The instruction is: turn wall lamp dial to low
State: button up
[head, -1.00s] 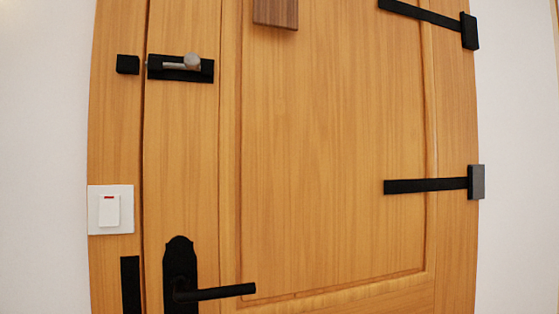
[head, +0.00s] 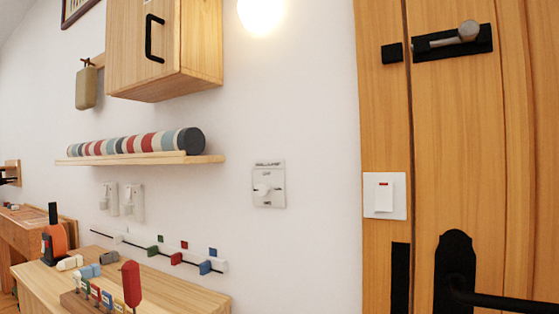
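A white square plate with a round knob, which looks like the wall lamp dial (head: 268,184), is on the white wall left of the door in the head view. Small lettering sits above and below the knob, too small to read. A bright wall lamp (head: 261,12) glows above it at the top edge. My gripper is not in view.
A wooden door (head: 470,150) with a bolt and a black handle (head: 458,280) is at the right. A white rocker switch (head: 385,196) is on its frame. A wall cabinet (head: 165,50), a shelf (head: 140,159) with a striped roll and a desk (head: 160,290) are at the left.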

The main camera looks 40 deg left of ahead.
aim_at(261, 190)
jog(key=u, duration=1.1)
